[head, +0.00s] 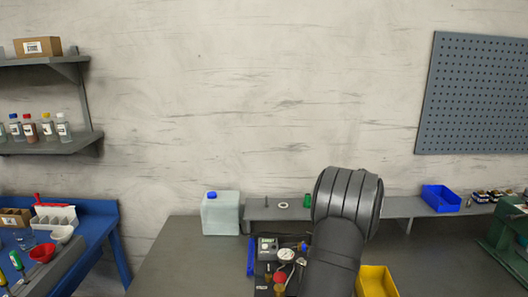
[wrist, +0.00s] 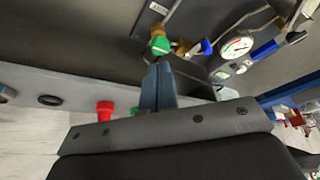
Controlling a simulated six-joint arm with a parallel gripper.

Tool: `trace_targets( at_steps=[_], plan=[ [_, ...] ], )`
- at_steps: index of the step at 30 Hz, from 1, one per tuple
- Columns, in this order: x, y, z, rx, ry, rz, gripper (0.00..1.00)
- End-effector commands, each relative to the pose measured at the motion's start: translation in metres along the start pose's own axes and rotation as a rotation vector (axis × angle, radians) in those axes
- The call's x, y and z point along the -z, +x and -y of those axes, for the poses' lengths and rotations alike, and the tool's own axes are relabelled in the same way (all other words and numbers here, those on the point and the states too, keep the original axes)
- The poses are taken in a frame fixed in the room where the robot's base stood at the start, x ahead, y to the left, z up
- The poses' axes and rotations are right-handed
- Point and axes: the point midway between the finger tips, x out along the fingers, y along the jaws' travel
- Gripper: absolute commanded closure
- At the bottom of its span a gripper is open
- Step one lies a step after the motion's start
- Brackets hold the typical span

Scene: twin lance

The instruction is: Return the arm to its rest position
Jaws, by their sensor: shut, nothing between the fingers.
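My gripper (wrist: 159,68) shows in the wrist view with its two blue-grey fingers together and nothing between them. Past the fingertips is a green knob (wrist: 160,45) on a brass fitting; I cannot tell whether they touch. My dark arm (head: 334,255) rises from the bottom of the head view, with a thick rounded joint at its top. The arm hides my gripper in that view. A panel with a round dial gauge (head: 285,254) stands just left of the arm. The gauge also shows in the wrist view (wrist: 237,46).
A translucent jug (head: 220,214) with a blue cap stands left on the grey bench (head: 185,255). A low shelf runs along the back with a blue bin (head: 440,198). A yellow bin (head: 376,282) sits right of my arm. The bench's left part is clear.

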Motion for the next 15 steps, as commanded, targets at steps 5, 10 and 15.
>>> trace_targets(
  at_steps=[5, 10, 15],
  plan=[
    [0.001, 0.029, 0.001, 0.000, -0.002, 0.000, 1.00],
    [0.002, 0.041, 0.000, -0.002, -0.002, -0.002, 1.00],
    [0.002, 0.045, 0.000, -0.002, -0.002, -0.002, 1.00]
  ],
)
